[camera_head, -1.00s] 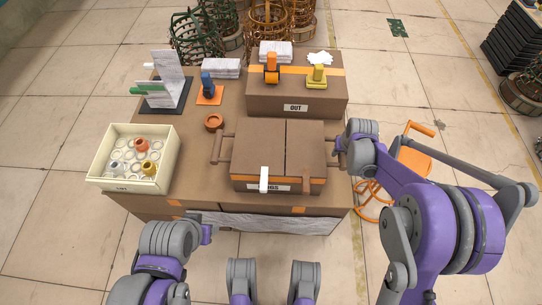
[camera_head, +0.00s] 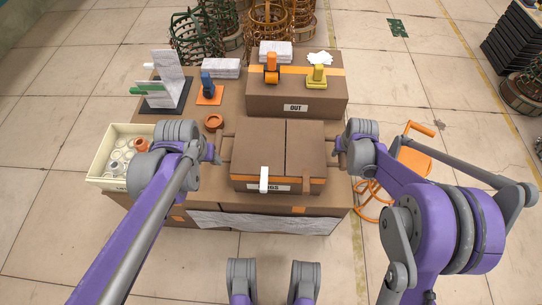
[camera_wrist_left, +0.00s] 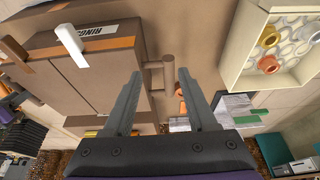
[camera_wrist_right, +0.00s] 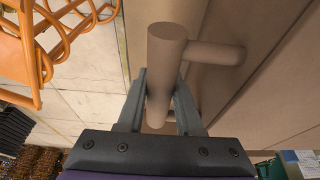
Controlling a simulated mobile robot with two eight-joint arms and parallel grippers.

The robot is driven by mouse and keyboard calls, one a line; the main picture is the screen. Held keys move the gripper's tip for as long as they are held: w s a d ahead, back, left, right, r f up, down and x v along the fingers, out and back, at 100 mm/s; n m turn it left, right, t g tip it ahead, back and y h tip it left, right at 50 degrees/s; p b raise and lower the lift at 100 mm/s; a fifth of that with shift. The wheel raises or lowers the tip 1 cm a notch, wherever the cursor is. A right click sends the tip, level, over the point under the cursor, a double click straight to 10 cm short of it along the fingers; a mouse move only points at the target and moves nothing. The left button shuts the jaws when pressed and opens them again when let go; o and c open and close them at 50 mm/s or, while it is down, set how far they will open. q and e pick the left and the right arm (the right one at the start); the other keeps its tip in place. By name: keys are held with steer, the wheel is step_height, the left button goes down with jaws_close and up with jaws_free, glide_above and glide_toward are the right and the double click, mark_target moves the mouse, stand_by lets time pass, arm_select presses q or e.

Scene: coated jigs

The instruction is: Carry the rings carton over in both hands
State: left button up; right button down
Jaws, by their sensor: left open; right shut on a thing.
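The rings carton (camera_head: 278,146) is a brown lidded box with an orange band, a white strip on its front and a side handle at each end. It rests on the brown table. My right gripper (camera_head: 340,146) is shut on the carton's right handle (camera_wrist_right: 172,55), which fills the right wrist view. My left gripper (camera_head: 216,152) is open beside the carton's left side. In the left wrist view, the left handle (camera_wrist_left: 169,70) lies ahead between the spread fingers (camera_wrist_left: 168,88), apart from them.
A cream bin (camera_head: 120,140) with rings and coloured parts stands at the left. An OUT box (camera_head: 296,94) carrying two tools stands behind the carton. An orange ring (camera_head: 213,122) lies behind the left gripper. An orange stool (camera_head: 412,160) stands right of the table.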

arm_select(q)
glide_toward(216, 144)
steer(key=shift+w+d+f, duration=0.1)
steer(key=shift+f, duration=0.65)
steer(key=shift+x, duration=5.5)
steer(key=shift+f, duration=0.1)
steer(key=shift+c, duration=0.3)
jaws_close()
steer(key=shift+s+r+p, duration=0.2)
steer(key=shift+p, duration=0.1)
arm_select(e)
steer(key=shift+r, duration=0.2)
